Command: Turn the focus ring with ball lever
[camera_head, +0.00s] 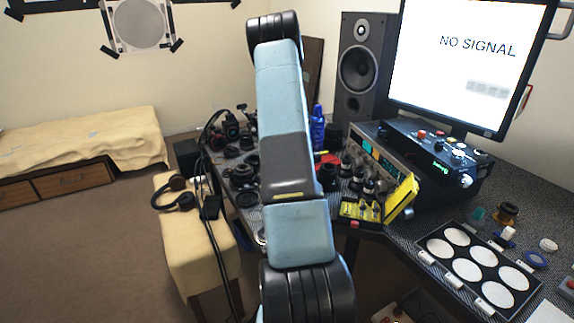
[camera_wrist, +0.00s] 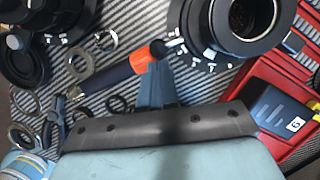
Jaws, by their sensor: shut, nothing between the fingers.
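In the wrist view, a dark round lens (camera_wrist: 252,14) stands at the upper right. A wide black ring (camera_wrist: 197,22) with white marks surrounds its base. A small dark ball (camera_wrist: 158,48) sits at the ring's left side, and looks like the ball lever's end. My gripper (camera_wrist: 155,68) is shut and empty. Its blue fingertips are just below the ball, close to it; I cannot tell whether they touch. In the head view my arm hides the gripper and most of this lens.
A black-handled tool with an orange collar (camera_wrist: 139,61) lies left of my fingers. Several loose rings (camera_wrist: 79,59) and another black lens (camera_wrist: 60,20) are further left. A red tray (camera_wrist: 272,72) with a black box (camera_wrist: 283,112) is at the right. A speaker (camera_head: 362,65) stands behind the bench.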

